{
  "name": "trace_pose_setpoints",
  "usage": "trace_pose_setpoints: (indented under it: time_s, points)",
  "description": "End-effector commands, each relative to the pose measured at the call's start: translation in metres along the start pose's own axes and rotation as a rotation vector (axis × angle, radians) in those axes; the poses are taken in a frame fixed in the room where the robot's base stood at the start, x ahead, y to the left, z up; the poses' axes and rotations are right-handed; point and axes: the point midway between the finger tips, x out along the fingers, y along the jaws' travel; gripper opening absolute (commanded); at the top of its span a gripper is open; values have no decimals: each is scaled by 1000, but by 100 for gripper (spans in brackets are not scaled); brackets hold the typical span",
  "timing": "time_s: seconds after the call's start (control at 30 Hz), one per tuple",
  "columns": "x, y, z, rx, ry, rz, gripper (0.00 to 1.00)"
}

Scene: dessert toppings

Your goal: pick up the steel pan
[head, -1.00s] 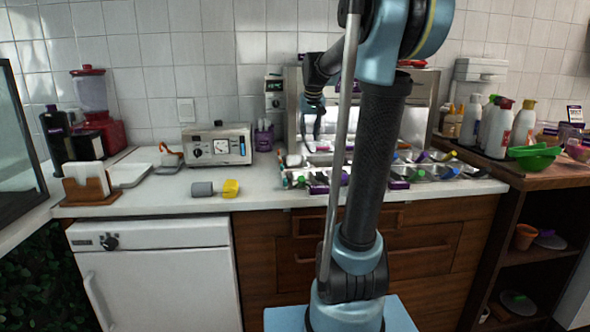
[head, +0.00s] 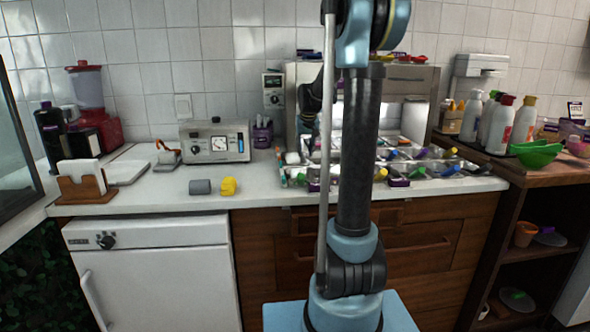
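Several steel pans (head: 447,170) with coloured scoops or handles sit in a row on the counter, right of centre. Which one is the steel pan of the task I cannot tell. My gripper (head: 309,118) is only partly visible in front of the steel cabinet, above the left end of the pans.
A steel cabinet (head: 424,92) stands behind the pans. Squeeze bottles (head: 524,121) and green bowls (head: 537,154) stand at right. A grey cylinder (head: 200,187) and a yellow piece (head: 228,186) lie left of the pans. The counter front around them is clear.

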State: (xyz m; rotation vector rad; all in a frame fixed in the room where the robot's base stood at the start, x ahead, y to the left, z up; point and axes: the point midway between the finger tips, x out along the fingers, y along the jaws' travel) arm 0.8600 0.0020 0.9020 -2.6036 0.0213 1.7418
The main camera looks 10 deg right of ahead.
Motion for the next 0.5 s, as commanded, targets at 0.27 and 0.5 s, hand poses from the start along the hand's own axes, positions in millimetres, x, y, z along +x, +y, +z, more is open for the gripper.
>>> trace_pose_setpoints:
  time_s: [0.27, 0.5]
  points:
    - [21, 0, 2, 0, 0, 0, 28]
    - [49, 1, 5, 0, 0, 0, 28]
